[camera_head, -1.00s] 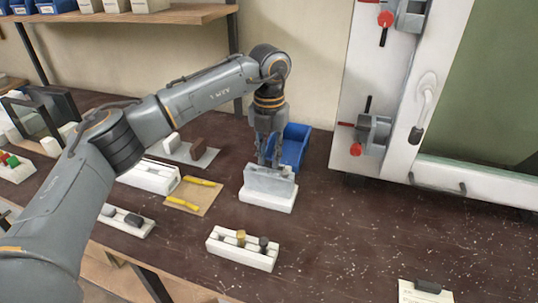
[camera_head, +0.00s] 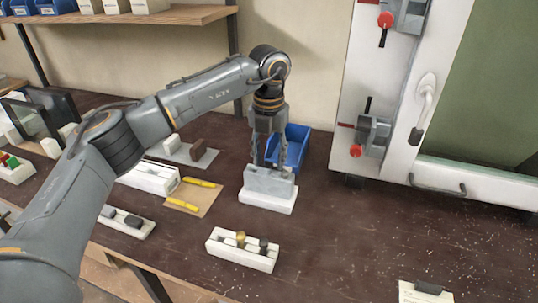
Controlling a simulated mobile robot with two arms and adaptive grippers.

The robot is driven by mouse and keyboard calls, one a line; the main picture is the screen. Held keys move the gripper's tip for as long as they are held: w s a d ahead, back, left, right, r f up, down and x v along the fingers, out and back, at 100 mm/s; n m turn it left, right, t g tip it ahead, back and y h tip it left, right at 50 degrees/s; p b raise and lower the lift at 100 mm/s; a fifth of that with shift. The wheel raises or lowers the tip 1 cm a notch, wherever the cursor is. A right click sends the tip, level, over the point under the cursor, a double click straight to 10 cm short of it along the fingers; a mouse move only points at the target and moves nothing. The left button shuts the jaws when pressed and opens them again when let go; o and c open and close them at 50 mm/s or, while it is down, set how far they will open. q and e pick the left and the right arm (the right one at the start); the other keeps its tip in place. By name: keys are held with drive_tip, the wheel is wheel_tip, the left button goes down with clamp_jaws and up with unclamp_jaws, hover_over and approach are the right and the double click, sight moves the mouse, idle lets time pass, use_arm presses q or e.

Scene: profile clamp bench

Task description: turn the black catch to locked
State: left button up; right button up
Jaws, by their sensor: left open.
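My left gripper (camera_head: 269,160) is open. It points down over a grey block (camera_head: 268,184) on a white base (camera_head: 267,201), with its fingertips at the block's top edge. Whether they touch it I cannot tell. I cannot tell for sure which part is the black catch. A white-framed panel at the right carries a grey clamp (camera_head: 376,134) with a black lever (camera_head: 368,104) and a red knob (camera_head: 355,151). My left gripper is well to the left of these. My right gripper is not in view.
A blue bin (camera_head: 297,148) stands just behind my gripper. A white holder with small pegs (camera_head: 242,250) stands in front. Yellow tools lie on a tan board (camera_head: 205,204) to the left. The dark tabletop (camera_head: 370,225) is clear toward the right.

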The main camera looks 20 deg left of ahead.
use_arm(q)
wheel_tip(320, 180, up, 12)
idle(0.5)
